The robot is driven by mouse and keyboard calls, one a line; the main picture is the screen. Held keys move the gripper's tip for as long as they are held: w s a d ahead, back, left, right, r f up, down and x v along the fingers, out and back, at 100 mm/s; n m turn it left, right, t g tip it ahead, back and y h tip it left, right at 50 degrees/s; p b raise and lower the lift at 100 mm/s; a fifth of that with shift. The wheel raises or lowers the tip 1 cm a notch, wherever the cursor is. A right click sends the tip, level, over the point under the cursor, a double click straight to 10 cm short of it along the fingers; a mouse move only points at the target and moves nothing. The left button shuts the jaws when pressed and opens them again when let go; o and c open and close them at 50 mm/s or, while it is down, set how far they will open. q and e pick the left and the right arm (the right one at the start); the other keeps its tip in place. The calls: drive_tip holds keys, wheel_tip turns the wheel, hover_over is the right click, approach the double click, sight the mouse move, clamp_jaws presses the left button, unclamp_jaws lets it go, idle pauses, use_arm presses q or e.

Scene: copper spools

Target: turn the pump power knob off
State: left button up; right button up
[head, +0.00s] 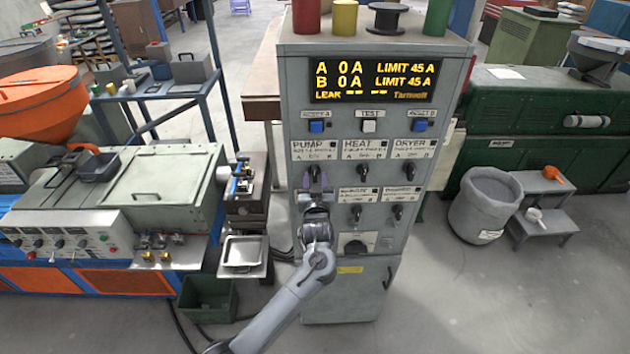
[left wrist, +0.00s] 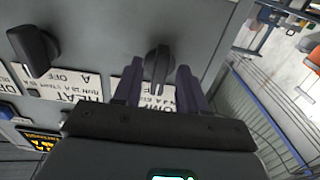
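The grey control cabinet (head: 345,240) stands in the middle of the head view. Its pump knob (head: 314,170) is a dark knob at the left of the upper row, just under the PUMP label (head: 317,150). My left gripper (head: 314,186) is in front of that knob and partly covers it. In the left wrist view the black pump knob (left wrist: 158,65) lies between the two fingers of my left gripper (left wrist: 160,82). The fingers are apart, with small gaps beside the knob. The knob's exact setting is hard to read. My right gripper is not in view.
The heat knob (head: 361,172) and dryer knob (head: 409,171) are close by on the right, with several lower knobs beneath. The lit display (head: 373,80) reads 0 A for A and B. A small metal tray (head: 242,252) stands left of the cabinet.

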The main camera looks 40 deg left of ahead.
use_arm(q)
drive_tip(key=b+v, duration=0.2)
drive_tip(key=v, duration=0.9)
idle(0.4)
